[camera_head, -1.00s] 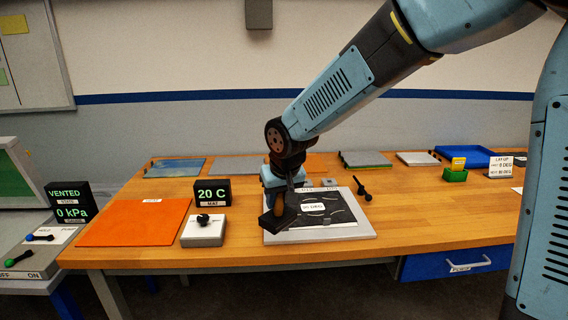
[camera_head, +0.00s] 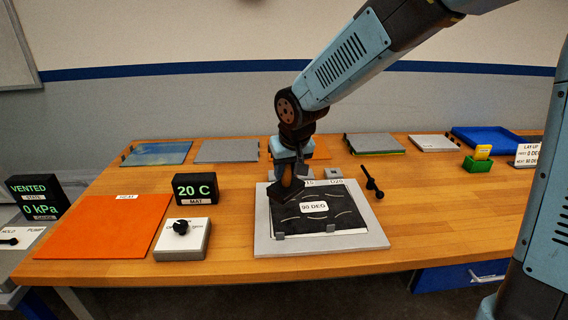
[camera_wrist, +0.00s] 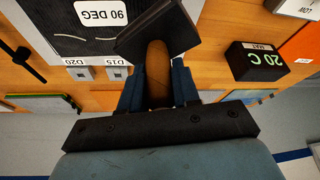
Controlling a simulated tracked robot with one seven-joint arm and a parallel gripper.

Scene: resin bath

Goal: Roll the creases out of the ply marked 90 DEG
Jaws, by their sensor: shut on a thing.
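The black ply marked 90 DEG (camera_head: 345,215) lies on a pale grey plate (camera_head: 377,238), with several light crease lines around its white label. Part of it also shows in the wrist view (camera_wrist: 65,42). My gripper (camera_head: 292,170) is above the ply's back left part. In the wrist view my gripper (camera_wrist: 158,92) is shut on the brown handle (camera_wrist: 157,70) of a black-headed tool (camera_wrist: 160,30). The tool's dark head (camera_head: 287,192) is tilted and hides the ply's back left corner. I cannot tell whether it touches the ply.
Two grey clips (camera_head: 279,236) sit at the ply's front edge. Small blocks marked D15 and D20 (camera_wrist: 117,73) stand behind it. A black knobbed bar (camera_head: 371,183) is to the right. A 20 C display (camera_head: 195,189), a knob box (camera_head: 182,240) and an orange mat (camera_head: 100,228) are left.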

